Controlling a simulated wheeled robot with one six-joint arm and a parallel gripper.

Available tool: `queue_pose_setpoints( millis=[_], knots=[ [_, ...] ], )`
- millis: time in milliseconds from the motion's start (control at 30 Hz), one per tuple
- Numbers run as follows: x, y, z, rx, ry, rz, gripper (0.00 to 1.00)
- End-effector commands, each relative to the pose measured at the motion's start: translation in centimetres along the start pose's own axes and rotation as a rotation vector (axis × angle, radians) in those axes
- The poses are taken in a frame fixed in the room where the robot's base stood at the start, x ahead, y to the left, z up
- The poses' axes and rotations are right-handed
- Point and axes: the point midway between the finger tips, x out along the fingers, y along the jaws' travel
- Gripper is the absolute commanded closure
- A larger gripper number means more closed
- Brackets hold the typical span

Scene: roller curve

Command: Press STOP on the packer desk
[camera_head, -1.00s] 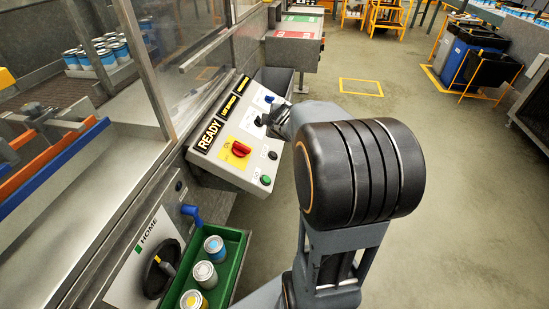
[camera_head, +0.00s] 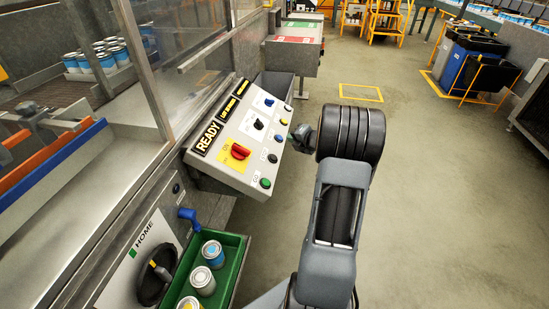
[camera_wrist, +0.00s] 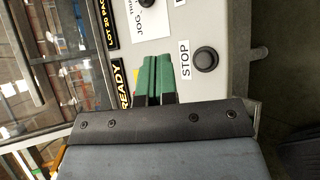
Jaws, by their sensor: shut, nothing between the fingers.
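The packer desk (camera_head: 222,165) is a sloped grey panel. Its STOP button (camera_wrist: 206,60) is round and black, beside a white STOP label (camera_wrist: 185,59) in the wrist view. In the head view the black STOP button (camera_head: 272,158) sits above the green button (camera_head: 265,183). My gripper (camera_wrist: 154,72) has green fingertips held together, with nothing between them. In the wrist view they are left of the STOP label, clear of the button. In the head view my gripper (camera_head: 289,139) is at the panel's right edge; its height above it is hard to tell.
A red rotary switch (camera_head: 240,151) on a yellow plate and a black knob (camera_head: 258,124) stand up from the panel. A READY display (camera_head: 208,136) lines its left side. A green tray (camera_head: 237,241) with cans is below. Open floor lies right.

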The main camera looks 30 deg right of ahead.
Motion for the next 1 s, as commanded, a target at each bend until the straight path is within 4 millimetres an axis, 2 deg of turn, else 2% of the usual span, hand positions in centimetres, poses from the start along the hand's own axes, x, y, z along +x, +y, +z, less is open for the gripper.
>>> queue_pose_setpoints(
  millis=[267,800,1000],
  knots=[
    [0.9,-0.7,-0.7,0.0,0.001,0.0,1.0],
    [5.2,-4.1,-3.8,0.001,0.0,0.0,1.0],
    [6.1,-4.5,-4.5,0.001,0.0,0.0,1.0]
  ],
)
